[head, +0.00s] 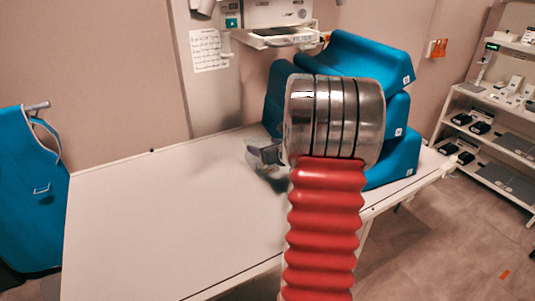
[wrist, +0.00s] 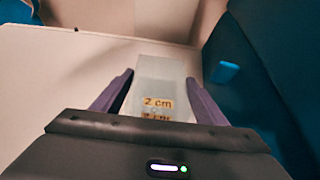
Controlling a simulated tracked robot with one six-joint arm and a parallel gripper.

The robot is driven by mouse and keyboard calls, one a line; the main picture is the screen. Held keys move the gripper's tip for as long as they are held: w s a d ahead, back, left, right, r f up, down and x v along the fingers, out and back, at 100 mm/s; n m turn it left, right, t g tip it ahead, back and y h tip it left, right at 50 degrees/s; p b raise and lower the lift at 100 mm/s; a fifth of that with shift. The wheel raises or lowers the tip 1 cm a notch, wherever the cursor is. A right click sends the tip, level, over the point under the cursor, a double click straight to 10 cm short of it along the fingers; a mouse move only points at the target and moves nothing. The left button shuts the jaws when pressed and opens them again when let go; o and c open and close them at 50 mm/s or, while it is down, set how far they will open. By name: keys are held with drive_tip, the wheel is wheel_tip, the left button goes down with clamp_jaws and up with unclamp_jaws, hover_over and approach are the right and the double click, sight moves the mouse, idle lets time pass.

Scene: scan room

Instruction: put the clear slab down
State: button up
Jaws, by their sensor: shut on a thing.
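The clear slab (wrist: 157,75) is a see-through block marked "2 cm". It sits between the two purple fingers of my gripper (wrist: 160,92) in the wrist view. My gripper is shut on it. In the head view my gripper (head: 265,152) shows just left of my arm's metal end, above the far part of the white table (head: 170,220). The slab is hard to make out there, a pale shape at the fingers. I cannot tell whether the slab touches the table.
Blue foam wedges (head: 365,65) are stacked at the table's far right, close to my gripper; a blue surface (wrist: 265,75) fills the wrist view's right. A blue apron (head: 35,190) hangs at left. A shelf rack (head: 495,125) stands right. The table's left and middle are clear.

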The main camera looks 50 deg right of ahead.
drive_tip(key=shift+f, duration=1.8)
drive_tip(key=shift+f, duration=0.1)
drive_tip(key=o, duration=1.2)
drive_tip(key=shift+o, duration=0.2)
drive_tip(key=v, duration=1.2)
